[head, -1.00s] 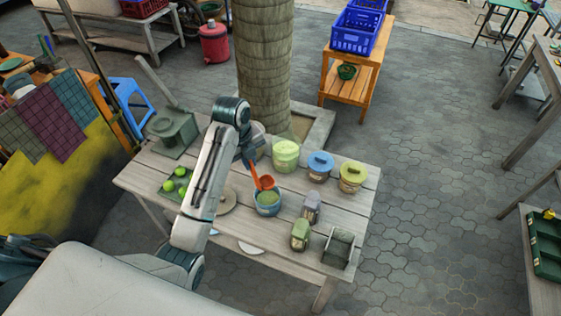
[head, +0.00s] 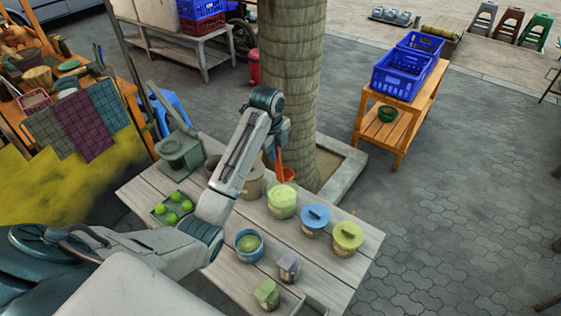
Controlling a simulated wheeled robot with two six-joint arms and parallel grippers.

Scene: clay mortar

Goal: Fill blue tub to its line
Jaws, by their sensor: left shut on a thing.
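The open blue tub (head: 248,246) stands on the wooden table and holds green stuff; its fill line cannot be made out. My left gripper (head: 279,150) is shut on an orange-red ladle (head: 287,175). It holds the ladle above the back of the table, behind the light green tub (head: 283,202) and beside a tan pot (head: 252,183) partly hidden by my arm. What the ladle holds cannot be told. A blue-lidded tub (head: 315,217) and a yellow-lidded tub (head: 347,237) stand to the right. My right gripper is not in view.
A tray with green limes (head: 174,206) and a grey-green stand (head: 180,148) are at the left of the table (head: 218,276). A grey container (head: 288,265) and a green one (head: 266,293) stand in front. A tree trunk (head: 292,80) rises behind the table.

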